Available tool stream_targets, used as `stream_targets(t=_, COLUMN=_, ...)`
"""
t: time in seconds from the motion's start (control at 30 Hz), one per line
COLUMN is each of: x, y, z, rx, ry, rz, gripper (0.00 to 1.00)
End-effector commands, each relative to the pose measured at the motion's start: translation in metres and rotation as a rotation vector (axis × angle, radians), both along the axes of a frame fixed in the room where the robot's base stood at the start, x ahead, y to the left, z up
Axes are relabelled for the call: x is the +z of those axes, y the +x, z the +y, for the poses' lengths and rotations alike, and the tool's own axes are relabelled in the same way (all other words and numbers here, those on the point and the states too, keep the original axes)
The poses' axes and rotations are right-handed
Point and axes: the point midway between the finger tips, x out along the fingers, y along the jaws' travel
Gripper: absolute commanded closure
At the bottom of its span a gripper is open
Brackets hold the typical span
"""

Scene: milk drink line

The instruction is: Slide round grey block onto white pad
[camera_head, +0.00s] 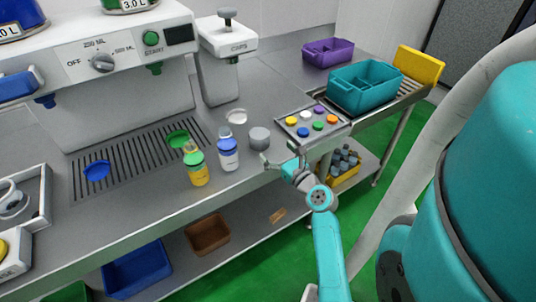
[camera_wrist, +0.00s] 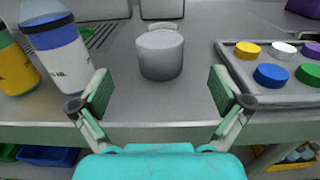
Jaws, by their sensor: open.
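The round grey block (camera_head: 259,138) stands upright on the steel counter near its front edge. In the wrist view the block (camera_wrist: 160,55) is ahead of and roughly centred between the fingers. My gripper (camera_wrist: 161,92) is open and empty, with green pads apart on either side and short of the block. In the head view my gripper (camera_head: 277,161) is at the counter's front edge, just right of and nearer than the block. The white pad (camera_head: 236,117) lies behind the block, below the caps dispenser. In the wrist view the pad (camera_wrist: 163,26) is partly hidden by the block.
Blue-capped bottle (camera_head: 228,154) and green-capped yellow bottle (camera_head: 197,168) stand left of the block. A tray of coloured caps (camera_head: 311,124) lies to the right. The caps dispenser (camera_head: 227,36) stands behind the pad. A teal crate (camera_head: 364,88) is farther right.

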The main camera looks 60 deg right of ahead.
Motion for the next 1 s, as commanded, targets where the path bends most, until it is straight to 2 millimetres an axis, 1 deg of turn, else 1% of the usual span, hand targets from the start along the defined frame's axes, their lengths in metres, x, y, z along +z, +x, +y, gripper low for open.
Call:
stream_targets(t=0.17, x=0.001, y=0.021, z=-0.011, rx=0.003, ry=-0.004, rz=0.001, gripper=0.0)
stream_targets(t=0.4, x=0.001, y=0.055, z=-0.032, rx=0.003, ry=-0.005, rz=0.002, gripper=0.0)
stream_targets(t=0.6, x=0.0, y=0.078, z=-0.045, rx=0.002, ry=-0.004, rz=0.003, gripper=0.0)
stream_targets(t=0.8, x=0.0, y=0.087, z=-0.051, rx=0.001, ry=-0.004, rz=0.003, gripper=0.0)
stream_targets(t=1.0, x=0.0, y=0.089, z=-0.052, rx=0.0, ry=-0.004, rz=0.003, gripper=0.0)
